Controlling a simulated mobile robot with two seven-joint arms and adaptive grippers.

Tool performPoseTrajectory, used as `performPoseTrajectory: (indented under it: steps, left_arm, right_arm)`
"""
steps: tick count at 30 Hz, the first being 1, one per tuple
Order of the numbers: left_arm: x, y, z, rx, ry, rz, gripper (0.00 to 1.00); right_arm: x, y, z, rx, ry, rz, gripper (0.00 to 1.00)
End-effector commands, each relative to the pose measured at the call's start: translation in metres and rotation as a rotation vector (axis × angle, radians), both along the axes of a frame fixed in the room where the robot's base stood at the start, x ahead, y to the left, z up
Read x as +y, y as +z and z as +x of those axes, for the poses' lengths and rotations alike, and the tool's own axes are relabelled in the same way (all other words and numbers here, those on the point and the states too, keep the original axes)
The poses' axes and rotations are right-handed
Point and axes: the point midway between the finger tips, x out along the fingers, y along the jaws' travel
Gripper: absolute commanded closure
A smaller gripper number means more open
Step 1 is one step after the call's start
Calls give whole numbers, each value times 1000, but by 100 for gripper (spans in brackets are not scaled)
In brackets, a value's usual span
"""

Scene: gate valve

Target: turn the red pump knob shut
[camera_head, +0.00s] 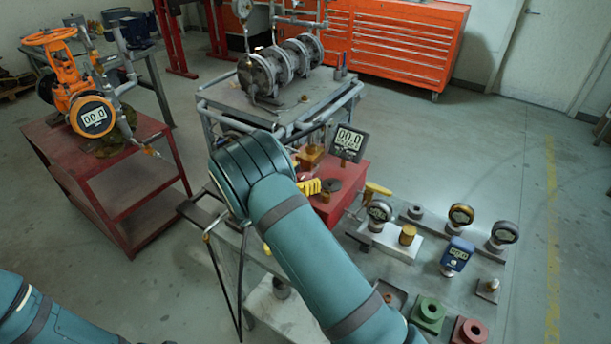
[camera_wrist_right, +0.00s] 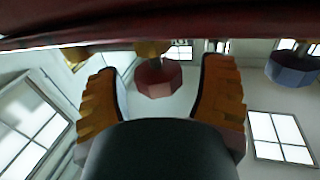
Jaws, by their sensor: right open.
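The red knob (camera_wrist_right: 157,77) is an angular, faceted piece on a short yellow stem, seen in the right wrist view. My right gripper (camera_wrist_right: 161,88) is open, with one orange-yellow finger on each side of the knob and a visible gap to both. In the head view, the yellow fingers of the right gripper (camera_head: 309,187) show just past my arm, at the left side of the red pump box (camera_head: 350,183). My arm hides much of that area, and I cannot clearly make out the knob there. My left gripper is out of the picture.
A display reading 00.0 (camera_head: 348,142) stands over the pump box. Right of it, the bench (camera_head: 420,262) carries several gauges, a blue meter (camera_head: 456,255) and green and red blocks. Behind are a pipe rig (camera_head: 280,68) and a red cart (camera_head: 100,165) with an orange valve (camera_head: 75,85).

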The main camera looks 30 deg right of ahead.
Motion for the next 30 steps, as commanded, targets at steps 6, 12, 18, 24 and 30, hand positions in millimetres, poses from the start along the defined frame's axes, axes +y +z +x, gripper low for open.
performPoseTrajectory:
  steps: [6, 12, 18, 24, 30]
  left_arm:
    - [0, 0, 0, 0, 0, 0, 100]
    - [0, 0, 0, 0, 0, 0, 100]
    - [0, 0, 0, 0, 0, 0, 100]
    - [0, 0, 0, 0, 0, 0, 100]
    - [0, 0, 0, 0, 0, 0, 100]
  right_arm:
    - [22, 0, -5, 0, 3, 2, 30]
    - [61, 0, -15, 0, 4, 1, 30]
    - [96, 0, -24, 0, 3, 1, 30]
    - [113, 0, -29, 0, 1, 0, 30]
    - [117, 0, -30, 0, 0, 0, 30]
